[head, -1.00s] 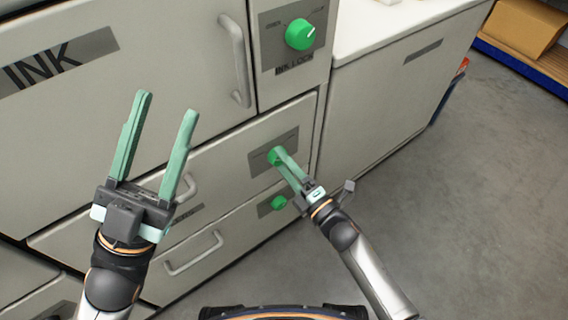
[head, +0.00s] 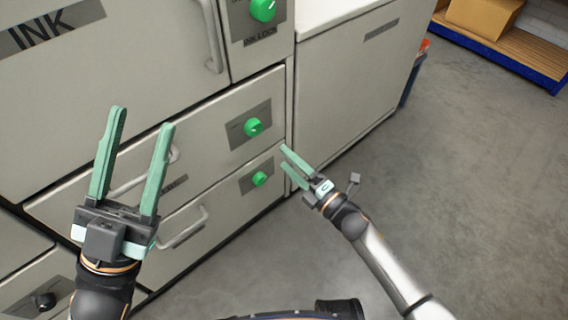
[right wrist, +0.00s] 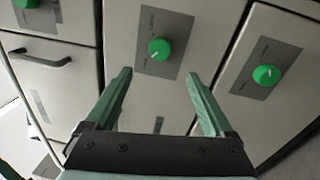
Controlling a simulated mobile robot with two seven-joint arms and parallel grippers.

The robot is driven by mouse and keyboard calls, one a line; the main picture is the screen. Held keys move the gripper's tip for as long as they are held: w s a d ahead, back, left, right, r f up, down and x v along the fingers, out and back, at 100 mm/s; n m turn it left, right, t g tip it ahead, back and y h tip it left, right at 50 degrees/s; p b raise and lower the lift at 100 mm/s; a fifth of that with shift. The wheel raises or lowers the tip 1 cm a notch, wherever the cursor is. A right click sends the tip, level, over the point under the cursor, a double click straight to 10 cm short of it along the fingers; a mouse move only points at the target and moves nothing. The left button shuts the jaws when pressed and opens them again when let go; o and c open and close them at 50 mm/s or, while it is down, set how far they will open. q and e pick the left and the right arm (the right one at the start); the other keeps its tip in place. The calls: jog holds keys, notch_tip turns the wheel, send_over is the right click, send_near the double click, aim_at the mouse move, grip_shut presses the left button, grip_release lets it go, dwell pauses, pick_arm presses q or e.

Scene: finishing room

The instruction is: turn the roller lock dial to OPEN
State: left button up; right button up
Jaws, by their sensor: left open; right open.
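Two green dials sit on grey plates on the drawer fronts: a middle one (head: 253,127) and a lower one (head: 260,178). Their lettering is too small to read, so I cannot tell which is the roller lock. The middle dial (right wrist: 159,49) also shows ahead of the fingers in the right wrist view, with a small white mark; the lower dial (right wrist: 266,75) is at the right there. My right gripper (head: 283,158) is open and empty, apart from the dials, at the drawers' right edge. My left gripper (head: 142,118) is open and empty, raised before the drawers at left.
The ink lock dial (head: 263,9) is above the drawers. Drawer handles (head: 182,228) stick out at left. A white-topped cabinet (head: 345,85) adjoins at right. The grey floor (head: 470,200) is clear; a cardboard box (head: 485,14) sits on a blue-edged pallet at back right.

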pick_arm(q)
jog(key=shift+s+d, duration=0.1)
jog(key=shift+s, duration=0.45)
pick_arm(e)
jog(key=shift+s+d, duration=0.4)
jog(key=shift+s, duration=0.05)
pick_arm(q)
jog(key=shift+f, duration=0.1)
